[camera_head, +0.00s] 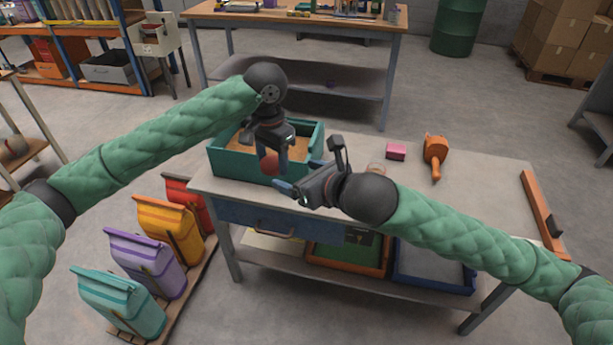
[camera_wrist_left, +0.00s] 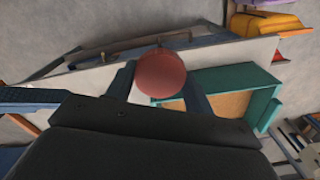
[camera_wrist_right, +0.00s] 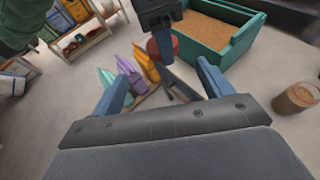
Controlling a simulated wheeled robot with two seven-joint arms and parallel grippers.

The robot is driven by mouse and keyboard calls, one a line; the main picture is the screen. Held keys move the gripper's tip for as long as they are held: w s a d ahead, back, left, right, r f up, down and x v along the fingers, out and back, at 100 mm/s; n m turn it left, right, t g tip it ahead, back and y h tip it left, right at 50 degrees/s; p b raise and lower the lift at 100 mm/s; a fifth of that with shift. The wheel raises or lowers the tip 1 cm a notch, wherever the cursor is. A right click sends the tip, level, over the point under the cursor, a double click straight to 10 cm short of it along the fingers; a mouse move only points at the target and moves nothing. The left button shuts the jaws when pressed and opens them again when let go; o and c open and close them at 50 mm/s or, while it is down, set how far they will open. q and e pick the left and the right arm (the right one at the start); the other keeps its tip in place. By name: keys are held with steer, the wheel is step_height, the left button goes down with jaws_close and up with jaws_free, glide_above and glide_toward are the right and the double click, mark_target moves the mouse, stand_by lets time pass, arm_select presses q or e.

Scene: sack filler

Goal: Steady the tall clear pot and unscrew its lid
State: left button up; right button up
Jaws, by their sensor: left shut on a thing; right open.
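My left gripper (camera_head: 278,160) is shut on a round dull-red lid-like piece (camera_head: 269,164), held in front of the teal box's near wall. The red piece shows face-on between the fingers in the left wrist view (camera_wrist_left: 161,74) and beside the teal box in the right wrist view (camera_wrist_right: 158,47). I cannot tell whether a clear body hangs from it. My right gripper (camera_head: 293,192) is open and empty, just right of and below the red piece. A clear pot with brown contents (camera_wrist_right: 297,98) stands on the table, mostly hidden behind my right wrist in the head view (camera_head: 377,169).
The teal box (camera_head: 228,164) of grain stands at the table's left end. Coloured sacks (camera_head: 168,227) stand on the floor at left.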

mark_target(277, 168)
steer(key=x, duration=0.9)
steer(key=shift+w+a+f, duration=0.1)
steer(key=shift+w+a, duration=0.05)
steer(key=shift+w, duration=0.1)
steer(key=c, duration=1)
arm_select(q)
steer(key=o, duration=1.2)
steer(key=shift+c, duration=0.2)
arm_select(e)
steer(key=shift+c, duration=0.2)
arm_select(q)
step_height(277, 168, up, 12)
